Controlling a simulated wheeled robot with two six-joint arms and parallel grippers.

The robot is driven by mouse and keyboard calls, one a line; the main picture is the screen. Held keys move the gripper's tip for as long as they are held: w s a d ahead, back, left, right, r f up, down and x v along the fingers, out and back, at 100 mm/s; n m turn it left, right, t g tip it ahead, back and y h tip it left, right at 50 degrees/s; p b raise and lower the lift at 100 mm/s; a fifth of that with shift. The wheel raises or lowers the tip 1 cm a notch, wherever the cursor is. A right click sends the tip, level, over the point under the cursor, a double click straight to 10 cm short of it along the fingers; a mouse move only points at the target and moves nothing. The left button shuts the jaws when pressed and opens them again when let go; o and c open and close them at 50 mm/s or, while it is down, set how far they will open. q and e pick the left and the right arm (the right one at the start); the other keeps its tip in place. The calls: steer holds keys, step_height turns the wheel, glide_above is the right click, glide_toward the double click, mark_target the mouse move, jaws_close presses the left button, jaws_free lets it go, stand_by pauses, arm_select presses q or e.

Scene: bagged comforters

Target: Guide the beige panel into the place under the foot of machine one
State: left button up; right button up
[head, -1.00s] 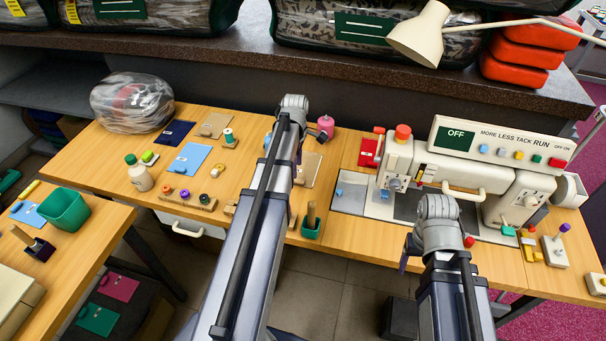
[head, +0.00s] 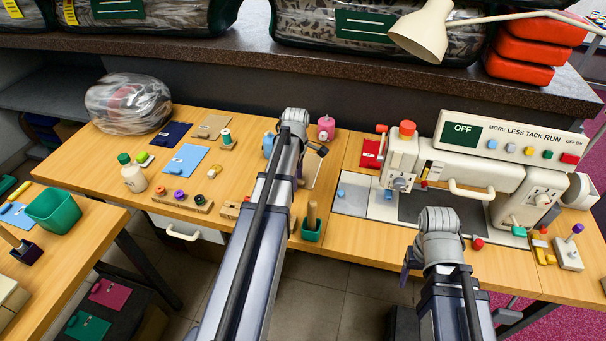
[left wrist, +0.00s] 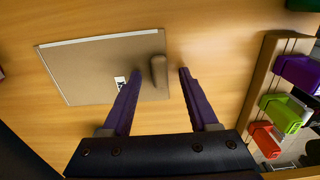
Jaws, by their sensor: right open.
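The beige panel (left wrist: 92,68) lies flat on the wooden table in the left wrist view, with a raised tan grip (left wrist: 158,72) near its right edge. In the head view the panel (head: 314,172) is mostly hidden behind my left arm. My left gripper (left wrist: 157,78) is open, its purple fingers on either side of the grip, with a gap visible on both sides. Machine one (head: 459,179) is the cream machine at right in the head view, with a grey plate under it. My right gripper (head: 406,266) is open in front of the machine, its fingers largely hidden.
A green cup with a wooden peg (head: 312,225) stands at the table's front edge, near my left arm. A pink spool (head: 326,128) and a red pad (head: 372,154) are behind. A rack with coloured clips (left wrist: 283,95) is right in the left wrist view.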

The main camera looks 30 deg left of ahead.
arm_select(q)
jaws_close()
steer(key=shift+r, duration=0.1)
stand_by(0.6)
